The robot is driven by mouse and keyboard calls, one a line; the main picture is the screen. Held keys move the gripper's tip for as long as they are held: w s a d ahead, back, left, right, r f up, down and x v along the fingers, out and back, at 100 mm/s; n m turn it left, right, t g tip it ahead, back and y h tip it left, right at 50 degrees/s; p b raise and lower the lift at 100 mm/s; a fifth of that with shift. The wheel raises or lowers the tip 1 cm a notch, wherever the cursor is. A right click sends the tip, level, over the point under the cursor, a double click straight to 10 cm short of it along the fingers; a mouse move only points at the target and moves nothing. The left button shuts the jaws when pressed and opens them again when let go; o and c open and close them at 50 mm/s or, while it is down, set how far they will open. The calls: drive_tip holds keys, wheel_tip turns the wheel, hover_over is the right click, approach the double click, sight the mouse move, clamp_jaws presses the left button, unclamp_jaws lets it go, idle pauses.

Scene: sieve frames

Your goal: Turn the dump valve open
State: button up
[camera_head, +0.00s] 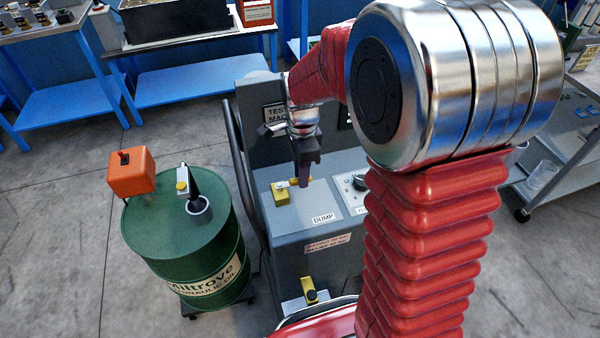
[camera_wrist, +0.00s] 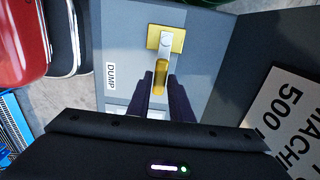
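The dump valve sits on the top of the grey test machine (camera_head: 320,240), above the DUMP label (camera_head: 324,218). It has a yellow square base (camera_wrist: 178,40) and a pale lever with a yellow grip (camera_wrist: 160,76). In the head view the yellow base (camera_head: 281,195) is left of my gripper (camera_head: 300,178). My gripper points down at the lever's end. In the wrist view its two dark fingers (camera_wrist: 161,80) are apart, one on each side of the yellow grip. I cannot tell whether they press on it.
A dial knob (camera_head: 361,182) is on the panel right of the valve. Another small yellow fitting (camera_head: 311,296) is low on the machine's front. Blue benches stand behind.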

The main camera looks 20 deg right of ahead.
clamp_jaws()
drive_tip(key=shift+a, duration=0.2)
